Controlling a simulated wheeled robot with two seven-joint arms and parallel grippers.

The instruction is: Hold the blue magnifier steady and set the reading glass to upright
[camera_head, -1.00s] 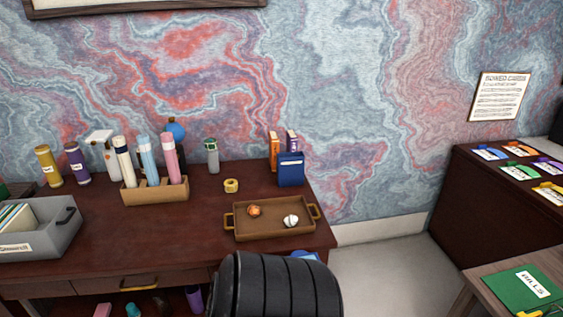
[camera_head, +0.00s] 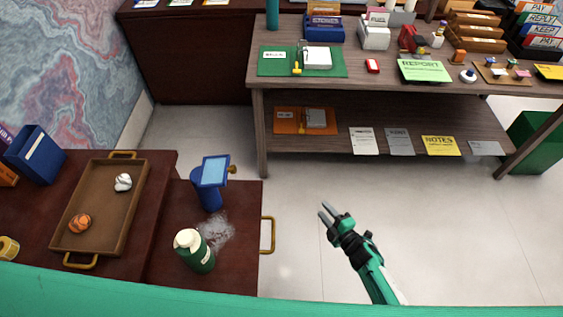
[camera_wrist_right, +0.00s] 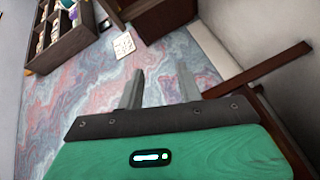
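The blue magnifier (camera_head: 209,191) stands on the low dark-red surface right of the desk. It has a round blue base. Its reading glass (camera_head: 214,171), a pale-blue pane in a blue frame, sits on top, tilted with its face largely upward. A brass knob (camera_head: 232,169) sticks out at its right. My right gripper (camera_head: 325,211) is open and empty, over the floor to the right of the magnifier and apart from it. In the right wrist view its two fingers (camera_wrist_right: 160,88) are spread with nothing between them. My left gripper is not in view.
A brass handle (camera_head: 268,235) is on the surface's right edge. A brown tray (camera_head: 75,205) lies left. A wooden shelf table (camera_head: 262,110) stands behind open floor.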

